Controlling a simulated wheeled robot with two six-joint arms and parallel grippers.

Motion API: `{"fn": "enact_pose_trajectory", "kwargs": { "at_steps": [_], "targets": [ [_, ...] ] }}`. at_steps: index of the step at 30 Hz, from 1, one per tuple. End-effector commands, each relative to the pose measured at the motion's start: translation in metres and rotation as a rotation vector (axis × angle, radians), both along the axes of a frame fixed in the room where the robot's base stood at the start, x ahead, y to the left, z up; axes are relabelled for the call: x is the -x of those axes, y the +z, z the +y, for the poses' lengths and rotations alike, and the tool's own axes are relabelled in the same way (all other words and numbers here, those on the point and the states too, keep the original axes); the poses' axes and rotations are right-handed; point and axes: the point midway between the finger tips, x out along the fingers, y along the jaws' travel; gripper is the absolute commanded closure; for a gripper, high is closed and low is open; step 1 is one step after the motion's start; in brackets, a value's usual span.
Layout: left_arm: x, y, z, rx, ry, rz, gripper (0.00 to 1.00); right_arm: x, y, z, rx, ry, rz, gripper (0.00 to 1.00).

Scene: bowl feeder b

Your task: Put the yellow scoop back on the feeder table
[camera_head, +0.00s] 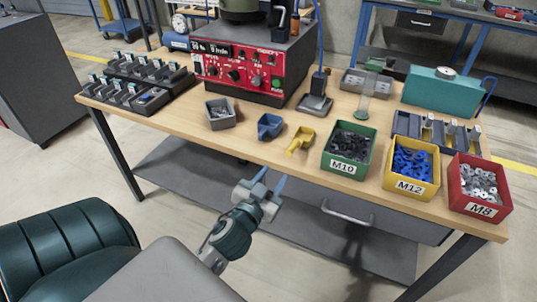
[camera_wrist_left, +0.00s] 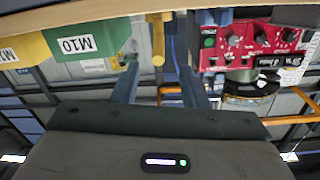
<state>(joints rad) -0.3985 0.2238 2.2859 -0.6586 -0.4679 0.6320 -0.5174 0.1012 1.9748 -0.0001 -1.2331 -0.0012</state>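The yellow scoop (camera_head: 301,139) lies on the feeder table (camera_head: 262,153) near its front edge, between the blue scoop (camera_head: 269,126) and the green M10 bin (camera_head: 349,150). My left gripper (camera_head: 268,184) is open and empty, in front of the table edge and apart from the yellow scoop. In the left wrist view, which shows the scene upside down, the yellow scoop (camera_wrist_left: 157,40) appears beyond and between the two spread fingers (camera_wrist_left: 157,72). My right gripper is not in view.
A yellow M12 bin (camera_head: 411,170) and red M8 bin (camera_head: 480,187) stand at the right. A grey bin (camera_head: 220,114) stands left of the blue scoop, before the red control box (camera_head: 254,73). The table's front left is clear. A lower shelf (camera_head: 240,190) runs underneath.

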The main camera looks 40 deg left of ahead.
Motion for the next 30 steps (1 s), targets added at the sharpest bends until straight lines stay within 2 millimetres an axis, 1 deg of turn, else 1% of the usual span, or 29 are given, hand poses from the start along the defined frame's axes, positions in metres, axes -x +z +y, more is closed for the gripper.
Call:
{"fn": "enact_pose_trajectory", "kwargs": {
  "at_steps": [2, 5, 6, 8, 9, 11, 12, 13, 15, 18, 19, 21, 30],
  "targets": [
    [0.005, -0.033, 0.006, 0.017, 0.037, 0.101, 0.60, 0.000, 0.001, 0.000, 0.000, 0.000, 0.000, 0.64],
    [0.022, -0.102, 0.014, 0.050, 0.097, 0.337, 0.60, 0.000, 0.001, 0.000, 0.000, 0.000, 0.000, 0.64],
    [0.034, -0.135, 0.014, 0.064, 0.114, 0.455, 0.60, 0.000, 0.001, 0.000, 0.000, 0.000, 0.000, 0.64],
    [0.057, -0.183, 0.011, 0.085, 0.123, 0.638, 0.60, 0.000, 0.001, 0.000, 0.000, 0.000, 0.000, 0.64],
    [0.075, -0.212, 0.007, 0.100, 0.119, 0.753, 0.60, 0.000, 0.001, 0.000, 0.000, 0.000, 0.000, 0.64],
    [0.103, -0.248, -0.002, 0.120, 0.099, 0.917, 0.60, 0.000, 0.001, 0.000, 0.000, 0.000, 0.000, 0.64],
    [0.120, -0.268, -0.009, 0.134, 0.079, 1.012, 0.60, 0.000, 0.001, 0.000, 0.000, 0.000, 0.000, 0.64],
    [0.132, -0.280, -0.014, 0.143, 0.063, 1.075, 0.60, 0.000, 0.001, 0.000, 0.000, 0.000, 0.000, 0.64],
    [0.157, -0.301, -0.025, 0.163, 0.024, 1.193, 0.60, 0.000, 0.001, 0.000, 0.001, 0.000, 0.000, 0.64],
    [0.178, -0.316, -0.034, 0.179, -0.015, 1.289, 0.60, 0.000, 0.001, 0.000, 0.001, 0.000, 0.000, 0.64],
    [0.181, -0.318, -0.036, 0.182, -0.022, 1.303, 0.60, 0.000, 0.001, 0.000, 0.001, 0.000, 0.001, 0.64],
    [0.183, -0.320, -0.037, 0.183, -0.029, 1.317, 0.60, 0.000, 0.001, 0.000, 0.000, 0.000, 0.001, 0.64],
    [0.183, -0.319, -0.037, 0.182, -0.028, 1.314, 0.60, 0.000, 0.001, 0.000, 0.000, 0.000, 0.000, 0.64]
  ]
}}
